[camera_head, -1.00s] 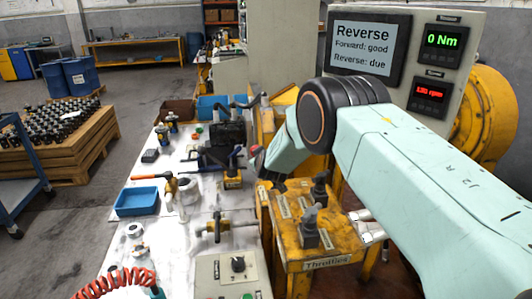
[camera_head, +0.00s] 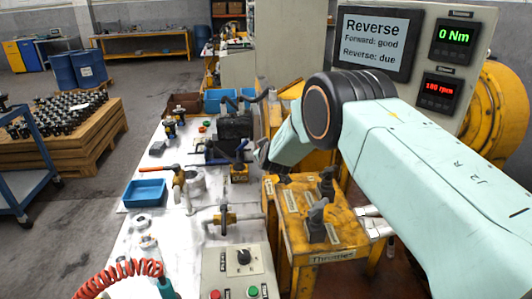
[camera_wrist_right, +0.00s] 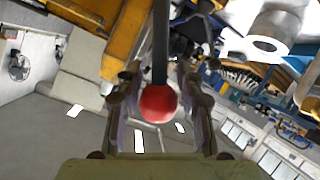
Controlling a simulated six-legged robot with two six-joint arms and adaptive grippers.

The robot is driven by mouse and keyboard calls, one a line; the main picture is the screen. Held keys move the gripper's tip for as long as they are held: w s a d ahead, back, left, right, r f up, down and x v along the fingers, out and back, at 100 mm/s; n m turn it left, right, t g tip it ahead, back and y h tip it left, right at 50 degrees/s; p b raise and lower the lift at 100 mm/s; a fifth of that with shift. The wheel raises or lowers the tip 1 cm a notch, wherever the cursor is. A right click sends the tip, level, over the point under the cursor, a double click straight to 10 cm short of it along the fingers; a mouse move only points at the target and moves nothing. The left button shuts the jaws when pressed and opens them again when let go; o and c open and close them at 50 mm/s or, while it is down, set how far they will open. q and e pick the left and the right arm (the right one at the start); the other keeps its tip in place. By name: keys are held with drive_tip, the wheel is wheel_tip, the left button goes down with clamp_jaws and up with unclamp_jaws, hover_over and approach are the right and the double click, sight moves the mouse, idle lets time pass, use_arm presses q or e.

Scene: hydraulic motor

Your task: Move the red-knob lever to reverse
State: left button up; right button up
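The red knob (camera_wrist_right: 158,103) sits at the end of a dark lever shaft (camera_wrist_right: 160,45) in the right wrist view. My right gripper (camera_wrist_right: 160,112) is open around the knob, one finger on each side, with gaps visible between fingers and knob. In the head view my right arm (camera_head: 415,150) reaches in from the right. Its gripper (camera_head: 264,155) is small there, at the left of the yellow lever stand (camera_head: 330,238), and the knob cannot be made out clearly. My left gripper is not in view.
Dark levers (camera_head: 317,222) stand on the yellow stand. Meters show 0 Nm (camera_head: 456,37) and a red rpm reading (camera_head: 438,94). The bench (camera_head: 190,245) holds a blue tray (camera_head: 145,193), valves and a knob box (camera_head: 240,275). Open floor lies left of the bench.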

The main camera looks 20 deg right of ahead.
drive_tip(key=shift+s, duration=0.1)
drive_tip(key=shift+v, duration=0.85)
drive_tip(key=v, duration=1)
drive_tip(key=shift+r, duration=0.1)
drive_tip(key=shift+s+a, duration=0.1)
